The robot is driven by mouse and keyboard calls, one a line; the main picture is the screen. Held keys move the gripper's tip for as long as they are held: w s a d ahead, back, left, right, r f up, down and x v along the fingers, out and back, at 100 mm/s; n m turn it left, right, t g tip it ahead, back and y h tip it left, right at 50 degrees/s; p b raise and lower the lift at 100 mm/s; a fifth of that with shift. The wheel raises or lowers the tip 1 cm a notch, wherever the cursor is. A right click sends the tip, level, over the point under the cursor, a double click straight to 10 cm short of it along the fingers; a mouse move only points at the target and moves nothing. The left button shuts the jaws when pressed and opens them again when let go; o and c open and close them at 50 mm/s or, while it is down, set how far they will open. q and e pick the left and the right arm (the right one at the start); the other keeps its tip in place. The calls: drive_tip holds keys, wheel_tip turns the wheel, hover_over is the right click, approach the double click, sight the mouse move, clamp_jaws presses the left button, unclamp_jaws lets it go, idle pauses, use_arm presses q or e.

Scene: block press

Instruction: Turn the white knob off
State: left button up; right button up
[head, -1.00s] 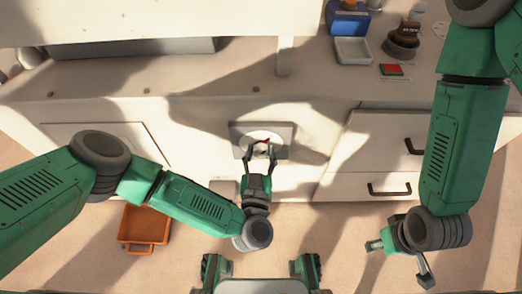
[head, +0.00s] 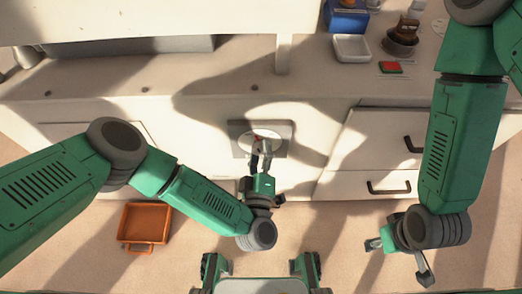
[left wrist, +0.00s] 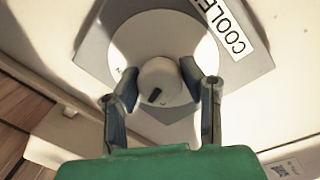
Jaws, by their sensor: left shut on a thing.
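The white knob (left wrist: 161,82) shows in the left wrist view, round with a dark mark on its face. It sits on a white round dial (left wrist: 150,35) on a grey plate, with a label reading "COOLE", partly cut off. In the head view the grey plate (head: 282,130) is on the front of the white cabinet, and my gripper partly hides the knob. My left gripper (head: 262,148) is at the plate, its fingers (left wrist: 160,88) shut on the knob from both sides. My right gripper (head: 400,262) is open and empty, low at the right, away from the knob.
An orange bin (head: 146,222) stands on the floor at the left. Drawers with dark handles (head: 389,187) are right of the plate. On the counter at the upper right are a white tray (head: 352,48), a red-topped block (head: 390,67) and a blue box (head: 347,18).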

use_arm(q)
drive_tip(key=n, duration=0.2)
drive_tip(key=n+b, duration=0.1)
drive_tip(key=n, duration=0.2)
drive_tip(key=shift+s+f+y, duration=0.15)
drive_tip(key=shift+f+y, duration=0.05)
drive_tip(key=shift+y, duration=0.1)
drive_tip(key=shift+n, duration=0.3)
drive_tip(key=o, duration=1.2)
drive_tip(key=shift+a, duration=0.1)
drive_tip(key=shift+c, duration=0.2)
drive_tip(key=shift+r, duration=0.1)
